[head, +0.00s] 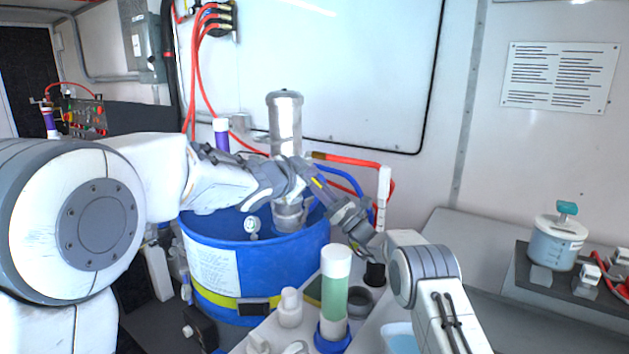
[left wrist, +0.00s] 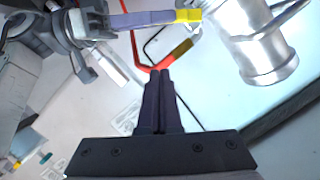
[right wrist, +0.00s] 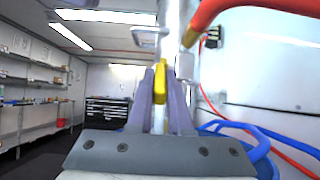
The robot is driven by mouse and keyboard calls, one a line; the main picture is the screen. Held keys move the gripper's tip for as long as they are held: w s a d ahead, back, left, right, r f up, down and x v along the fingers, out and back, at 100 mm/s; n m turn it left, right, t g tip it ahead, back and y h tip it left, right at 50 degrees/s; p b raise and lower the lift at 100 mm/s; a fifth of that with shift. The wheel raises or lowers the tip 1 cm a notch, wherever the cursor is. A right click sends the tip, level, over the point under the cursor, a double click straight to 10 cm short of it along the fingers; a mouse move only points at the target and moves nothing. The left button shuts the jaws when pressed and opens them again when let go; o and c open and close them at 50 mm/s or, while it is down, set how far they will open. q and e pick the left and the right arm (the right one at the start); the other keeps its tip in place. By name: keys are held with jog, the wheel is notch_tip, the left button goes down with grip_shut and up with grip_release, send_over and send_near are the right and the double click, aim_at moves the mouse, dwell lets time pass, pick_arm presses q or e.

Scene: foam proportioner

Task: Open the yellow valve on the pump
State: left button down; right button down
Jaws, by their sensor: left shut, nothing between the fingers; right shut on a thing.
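The pump (head: 285,122) is an upright metal cylinder standing in the blue drum. It also shows in the left wrist view (left wrist: 265,50). The yellow valve handle (right wrist: 160,82) sits between the fingers of my right gripper (right wrist: 160,95), which is shut on it. The yellow handle also shows at the right gripper's fingertips in the left wrist view (left wrist: 188,15). My left gripper (left wrist: 158,75) is shut and empty, close beside the pump and the right gripper. In the head view, the left wrist partly covers the pump's middle and the valve area.
The blue drum (head: 215,290) stands below both arms. A red hose (head: 350,163) runs beside the pump. A clear tube with green liquid (head: 334,295) and a white bottle (head: 290,308) stand in front. A small container (head: 557,245) sits on the right bench.

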aim_at(316, 182)
jog(key=shift+f, duration=0.15)
pick_arm(q)
jog(key=shift+w+d+f, duration=0.2)
jog(key=shift+w+f, duration=0.6)
jog(key=shift+w, duration=0.35)
jog(key=shift+w+d+f, duration=0.2)
jog(key=shift+w+f, duration=0.55)
jog(key=shift+w, duration=0.4)
jog(key=shift+w+d+f, duration=0.2)
jog(key=shift+w+f, duration=0.6)
jog(key=shift+w, duration=0.35)
jog(key=shift+w+a+f, duration=0.2)
jog(key=shift+a+f, duration=0.1)
jog(key=shift+f, duration=0.3)
pick_arm(e)
jog(key=shift+s, duration=0.1)
jog(key=c, duration=0.8)
grip_release()
jog(key=shift+c, duration=0.2)
jog(key=shift+r, duration=0.3)
